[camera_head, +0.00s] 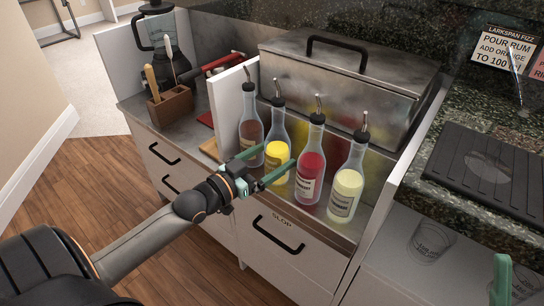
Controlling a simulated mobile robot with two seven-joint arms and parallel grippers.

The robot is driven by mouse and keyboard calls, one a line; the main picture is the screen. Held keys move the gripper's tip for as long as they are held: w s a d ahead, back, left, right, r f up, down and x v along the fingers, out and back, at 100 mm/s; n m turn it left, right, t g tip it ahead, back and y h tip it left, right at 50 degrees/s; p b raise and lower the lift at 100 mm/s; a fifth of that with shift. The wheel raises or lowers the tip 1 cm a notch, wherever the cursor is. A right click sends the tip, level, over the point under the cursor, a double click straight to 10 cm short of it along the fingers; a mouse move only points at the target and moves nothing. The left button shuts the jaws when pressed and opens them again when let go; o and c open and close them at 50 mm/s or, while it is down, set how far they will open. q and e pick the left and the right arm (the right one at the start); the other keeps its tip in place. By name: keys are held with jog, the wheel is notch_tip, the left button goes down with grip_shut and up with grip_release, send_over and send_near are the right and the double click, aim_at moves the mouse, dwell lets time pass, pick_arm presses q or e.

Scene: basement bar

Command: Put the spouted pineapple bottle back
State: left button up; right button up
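Four spouted bottles stand upright in a row in a metal well: a brown one (251,131), a bright yellow one (278,152), a red one (310,165) and a pale yellow one (346,188). Their labels are too small to read, so I cannot tell which yellow one is pineapple. My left gripper (279,155) is open, its green fingers on either side of the bright yellow bottle, with the gap looking slightly wider than the bottle. Contact is unclear. Of my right gripper, only a green finger (502,278) shows at bottom right.
A lidded metal box (342,82) stands behind the bottles. A white divider (232,100) is left of them, with a wooden utensil block (171,106) and a blender (158,45) beyond. A black mat (485,168) lies on the right counter; glasses (431,240) stand below.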

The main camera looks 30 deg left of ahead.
pick_arm(q)
jog(key=shift+o, duration=0.2)
jog(key=shift+r, duration=0.15)
jog(key=p+v, duration=0.3)
jog(key=v, duration=0.9)
jog(key=s+d+r+m+t+h, duration=0.2)
jog(key=d+r+m+h, duration=0.3)
jog(key=d+r, duration=0.5)
jog(key=s+d+r+m+t+h, duration=0.2)
jog(key=s+d+r+m+h, duration=0.2)
jog(key=d+r, duration=0.6)
jog(key=shift+r+m+t+h, duration=0.4)
jog(key=shift+r+m+h, duration=0.2)
jog(key=shift+r+h, duration=0.35)
